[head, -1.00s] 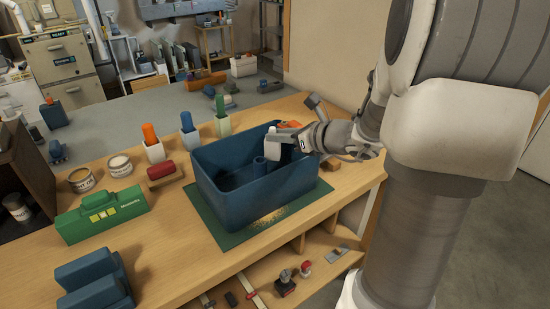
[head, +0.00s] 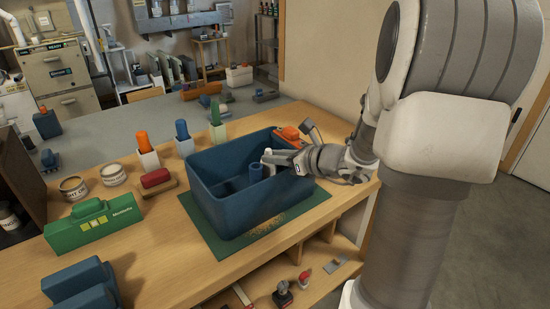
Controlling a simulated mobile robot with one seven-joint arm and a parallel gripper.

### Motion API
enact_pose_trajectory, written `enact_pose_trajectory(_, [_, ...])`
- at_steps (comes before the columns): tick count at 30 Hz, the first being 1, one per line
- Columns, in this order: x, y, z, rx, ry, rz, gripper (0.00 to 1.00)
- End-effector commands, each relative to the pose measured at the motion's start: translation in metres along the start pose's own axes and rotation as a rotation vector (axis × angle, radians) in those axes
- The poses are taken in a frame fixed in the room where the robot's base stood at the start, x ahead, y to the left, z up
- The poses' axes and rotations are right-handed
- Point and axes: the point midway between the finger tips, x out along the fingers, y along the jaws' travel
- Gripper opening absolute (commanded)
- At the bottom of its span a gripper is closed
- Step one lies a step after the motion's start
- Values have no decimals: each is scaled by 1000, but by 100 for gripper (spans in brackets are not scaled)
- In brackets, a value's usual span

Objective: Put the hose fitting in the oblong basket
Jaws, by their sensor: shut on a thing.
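The oblong basket (head: 228,210) is a deep blue open bin on a green mat on the wooden bench. My gripper (head: 268,158) reaches in over its right side, with the fingertips inside the opening, below rim height. It is shut on a small pale grey piece, the hose fitting (head: 267,168), which is largely hidden by the fingers and hard to make out.
A green box (head: 92,226), two cans, a red-topped block (head: 156,181) and three bottles in white holders (head: 146,155) stand left of and behind the basket. An orange object (head: 288,135) is close behind my gripper. Blue objects (head: 82,285) lie front left.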

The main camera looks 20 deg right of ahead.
Motion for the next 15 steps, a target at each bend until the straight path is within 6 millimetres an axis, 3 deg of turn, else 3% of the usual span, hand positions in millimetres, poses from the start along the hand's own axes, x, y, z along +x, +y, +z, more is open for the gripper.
enact_pose_trajectory(1, [2, 2, -9, 11, 11, 2, 0])
enact_pose_trajectory(4, [2, 2, -10, 15, 14, 3, 0])
enact_pose_trajectory(5, [2, 2, -11, 16, 16, 3, 28])
enact_pose_trajectory(6, [2, 2, -12, 17, 17, 3, 36])
enact_pose_trajectory(15, [2, 3, -13, 20, 20, 4, 36])
